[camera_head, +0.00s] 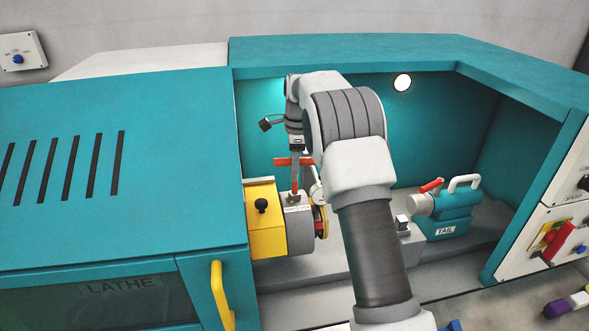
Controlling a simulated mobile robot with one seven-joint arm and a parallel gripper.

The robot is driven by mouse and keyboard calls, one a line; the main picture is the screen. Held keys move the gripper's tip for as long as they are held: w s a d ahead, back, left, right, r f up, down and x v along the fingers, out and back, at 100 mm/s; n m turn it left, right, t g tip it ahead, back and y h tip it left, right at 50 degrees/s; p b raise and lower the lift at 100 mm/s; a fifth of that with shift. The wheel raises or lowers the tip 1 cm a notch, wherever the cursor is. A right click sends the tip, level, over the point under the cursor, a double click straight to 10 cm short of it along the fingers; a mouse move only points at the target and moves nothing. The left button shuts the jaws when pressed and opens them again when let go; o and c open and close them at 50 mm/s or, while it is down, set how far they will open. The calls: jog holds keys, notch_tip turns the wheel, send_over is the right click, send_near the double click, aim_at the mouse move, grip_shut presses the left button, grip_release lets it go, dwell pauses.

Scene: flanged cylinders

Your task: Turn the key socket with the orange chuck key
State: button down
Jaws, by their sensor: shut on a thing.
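The orange chuck key (284,161) shows its crossbar to the left of my gripper's fingers. My gripper (297,155) points down and is shut on the key. A thin upright part below the fingers runs down to the top of the grey chuck (299,231). The key's lower end is at or just above the small pale labelled patch (296,207) on top of the chuck. The key socket is hidden or too small to make out, and I cannot tell whether the key sits in it. My arm covers the right side of this spot.
A yellow block with a black knob (262,218) stands left of the chuck. The teal tailstock (448,214) is to the right, on the grey bed (325,287). Teal housing walls enclose the bay at the back and right. A yellow door handle (221,295) stands at the front left.

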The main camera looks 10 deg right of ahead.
jog(key=shift+r+p, duration=0.6)
jog(key=shift+r, duration=2.95)
